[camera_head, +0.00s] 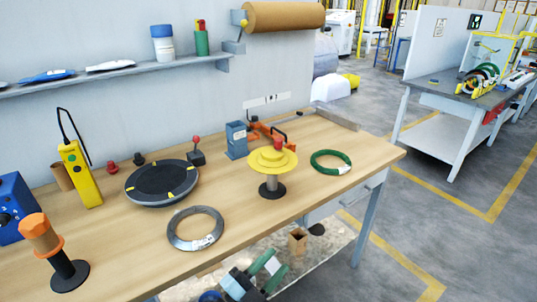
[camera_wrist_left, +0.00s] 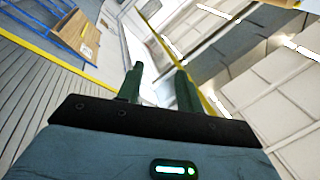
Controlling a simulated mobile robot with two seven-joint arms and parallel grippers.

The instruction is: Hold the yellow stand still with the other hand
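The yellow stand (camera_head: 272,159) has a stepped yellow top on a dark post and round black base (camera_head: 272,189). My left gripper (camera_head: 268,271) is low in the head view, below the front edge of the bench and apart from the stand. Its two green fingers (camera_wrist_left: 158,88) are spread with nothing between them in the left wrist view. The stand does not show in the wrist view. My right gripper is not in view.
A grey wire coil (camera_head: 195,229) lies left of the stand and a green coil (camera_head: 330,161) right of it. Behind are a blue block (camera_head: 236,140) and an orange clamp tool (camera_head: 267,131). A black turntable (camera_head: 162,182) and an orange stand (camera_head: 42,236) are further left.

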